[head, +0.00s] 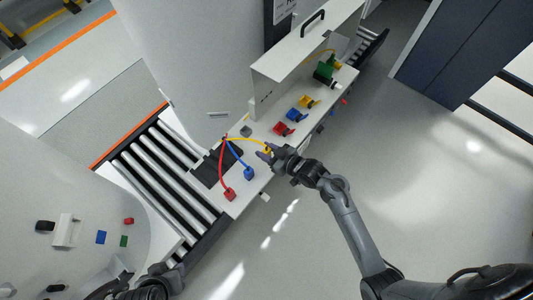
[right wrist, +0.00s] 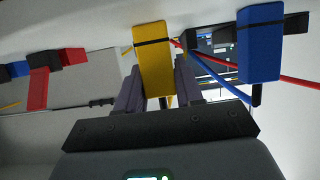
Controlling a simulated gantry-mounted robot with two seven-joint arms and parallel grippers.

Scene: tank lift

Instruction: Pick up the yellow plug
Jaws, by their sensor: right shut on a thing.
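The yellow plug (right wrist: 154,55) sits between the two fingers of my right gripper (right wrist: 160,85), which is shut on it, in the right wrist view. In the head view my right gripper (head: 268,152) is at the front edge of the white bench. The plug is mostly hidden there, and its yellow cable (head: 247,140) arcs back to the left. A blue plug (head: 249,173) and a red plug (head: 229,194) stand on the bench to the left of the gripper, on their own cables. Part of my left arm (head: 150,288) shows at the bottom edge; its jaws cannot be made out.
Red (head: 280,128), blue (head: 295,115) and yellow (head: 308,102) sockets lie further along the bench, with a green part (head: 324,70) beyond. A roller conveyor (head: 165,175) is at the left. A large white tank (head: 185,50) stands behind. The floor to the right is clear.

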